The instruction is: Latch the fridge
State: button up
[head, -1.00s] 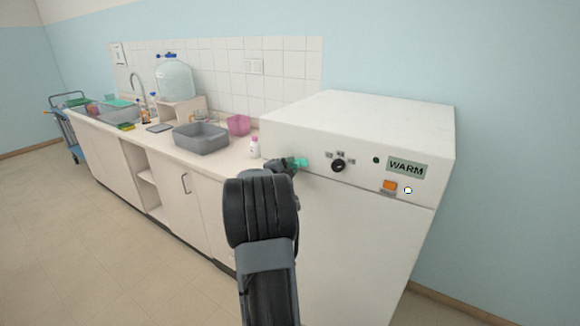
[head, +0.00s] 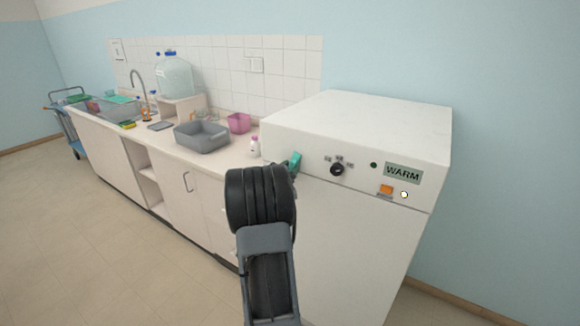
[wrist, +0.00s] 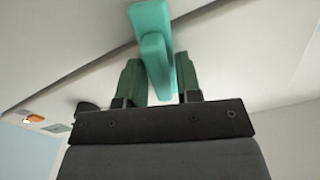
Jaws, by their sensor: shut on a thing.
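The fridge (head: 345,230) is a large white unit on the right, with a panel labelled WARM on its upper front. Its latch handle (head: 295,161) is teal and sits at the panel's left end, tilted close to upright. In the wrist view the handle (wrist: 153,40) runs down between the two fingers. My gripper (wrist: 158,72) is shut on it. In the head view my arm hides most of the gripper and the lower part of the handle. The door front looks flush with the body where it shows.
A black knob (head: 337,169) and an orange switch (head: 386,189) are on the panel. A counter to the left holds a grey basin (head: 202,139), a pink tub (head: 239,123) and a small white bottle (head: 254,147) close to the fridge.

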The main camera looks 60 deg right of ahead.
jog(key=shift+f+n+p, duration=0.1)
jog(key=shift+n+p, duration=0.55)
jog(key=shift+n, duration=0.95)
jog(key=o, duration=0.7)
jog(key=a+b, duration=0.2)
jog(key=a, duration=1.2)
